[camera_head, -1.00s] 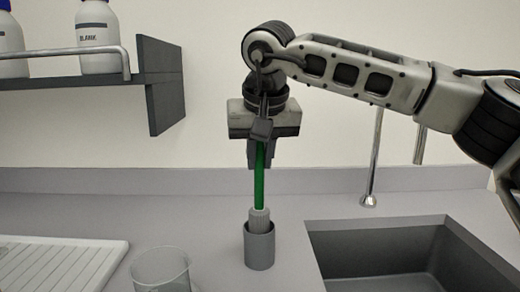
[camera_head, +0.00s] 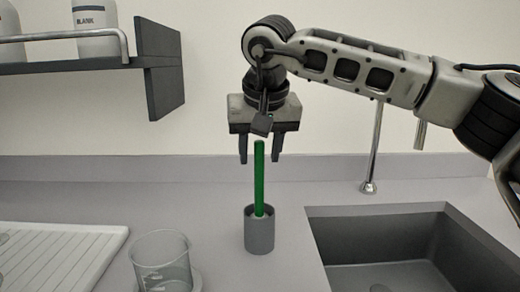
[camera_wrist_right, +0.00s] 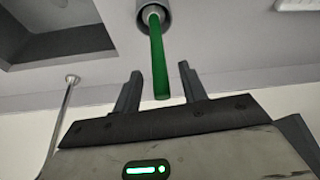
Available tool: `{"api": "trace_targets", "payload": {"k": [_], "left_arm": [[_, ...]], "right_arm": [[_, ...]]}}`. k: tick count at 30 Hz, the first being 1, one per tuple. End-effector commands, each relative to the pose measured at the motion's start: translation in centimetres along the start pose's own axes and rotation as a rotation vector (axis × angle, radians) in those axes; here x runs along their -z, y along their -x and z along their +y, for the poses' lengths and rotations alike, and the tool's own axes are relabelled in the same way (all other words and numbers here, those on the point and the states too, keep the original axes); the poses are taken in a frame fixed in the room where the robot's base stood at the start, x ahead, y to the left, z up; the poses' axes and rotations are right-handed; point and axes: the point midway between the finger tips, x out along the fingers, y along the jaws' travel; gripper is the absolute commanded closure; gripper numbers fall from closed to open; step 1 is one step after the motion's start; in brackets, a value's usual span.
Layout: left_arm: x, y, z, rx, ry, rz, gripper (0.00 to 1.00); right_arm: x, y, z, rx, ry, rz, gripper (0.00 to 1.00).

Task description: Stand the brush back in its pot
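The brush stands upright in its pot, with its green handle (camera_head: 259,178) up and its head down inside, mostly hidden by the wall. The grey pot (camera_head: 259,236) stands on the counter left of the sink. In the right wrist view the handle (camera_wrist_right: 158,60) runs from the pot (camera_wrist_right: 142,18) to the space between the two parted fingers (camera_wrist_right: 160,85), touching neither. My left gripper is not in view.
A glass beaker (camera_head: 162,262) stands left of the pot. A white ribbed drainer (camera_head: 60,252) lies at the far left. The sink (camera_head: 400,240) and its tap post (camera_head: 372,150) are to the right. A shelf (camera_head: 160,68) with white bottles (camera_head: 97,28) hangs at upper left.

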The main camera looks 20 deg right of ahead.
Motion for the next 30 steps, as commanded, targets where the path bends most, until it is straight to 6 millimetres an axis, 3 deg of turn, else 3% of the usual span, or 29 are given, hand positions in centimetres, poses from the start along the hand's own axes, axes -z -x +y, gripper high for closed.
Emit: {"api": "trace_targets", "payload": {"k": [8,21,30], "left_arm": [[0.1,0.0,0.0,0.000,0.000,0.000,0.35],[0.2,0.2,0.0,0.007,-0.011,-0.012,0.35],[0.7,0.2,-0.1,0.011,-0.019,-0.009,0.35]], "right_arm": [[0.1,1.7,0.0,0.001,0.000,0.002,0.58],[0.1,12.0,0.0,0.002,-0.001,0.003,0.58],[0.0,15.7,0.0,0.001,0.000,0.000,0.58]]}}
